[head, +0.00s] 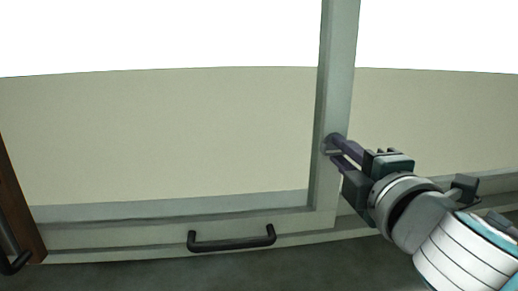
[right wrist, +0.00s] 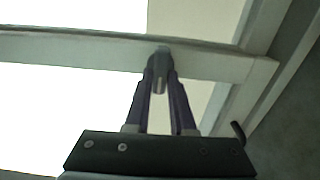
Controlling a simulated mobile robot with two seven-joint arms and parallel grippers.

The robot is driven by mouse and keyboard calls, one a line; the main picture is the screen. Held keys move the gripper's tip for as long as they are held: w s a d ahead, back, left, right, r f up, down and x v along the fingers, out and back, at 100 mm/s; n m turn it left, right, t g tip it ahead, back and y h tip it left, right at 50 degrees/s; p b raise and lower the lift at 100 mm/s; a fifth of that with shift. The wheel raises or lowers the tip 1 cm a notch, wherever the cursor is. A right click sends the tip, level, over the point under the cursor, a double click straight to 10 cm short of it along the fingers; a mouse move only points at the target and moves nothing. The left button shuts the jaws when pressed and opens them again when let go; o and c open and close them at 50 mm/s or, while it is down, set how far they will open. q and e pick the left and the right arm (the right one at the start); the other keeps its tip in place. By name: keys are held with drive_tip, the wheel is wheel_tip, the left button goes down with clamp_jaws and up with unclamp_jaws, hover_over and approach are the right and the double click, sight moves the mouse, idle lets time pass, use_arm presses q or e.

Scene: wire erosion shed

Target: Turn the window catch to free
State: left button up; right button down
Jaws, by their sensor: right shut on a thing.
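The window catch (right wrist: 159,84) is a small dark grey lever on the pale upright bar of the window frame (head: 336,70). In the right wrist view it sits between my fingertips and points down toward the gripper. In the head view the fingers mostly hide it. My right gripper (head: 333,149) reaches in from the right and is shut on the catch, with one dark finger on each side. The bar also shows in the right wrist view (right wrist: 80,48). My left gripper is not in view.
A dark bar handle (head: 232,240) is fixed on the lower rail of the window. A brown wooden panel (head: 18,195) with a dark handle stands at the far left. The area before the left pane is clear.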

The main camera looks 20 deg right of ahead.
drive_tip(key=c, duration=0.8)
unclamp_jaws()
drive_tip(key=shift+o, duration=0.2)
drive_tip(key=b+v, duration=0.3)
drive_tip(key=v, duration=0.7)
drive_tip(key=shift+b, duration=0.4)
drive_tip(key=shift+d, duration=0.15)
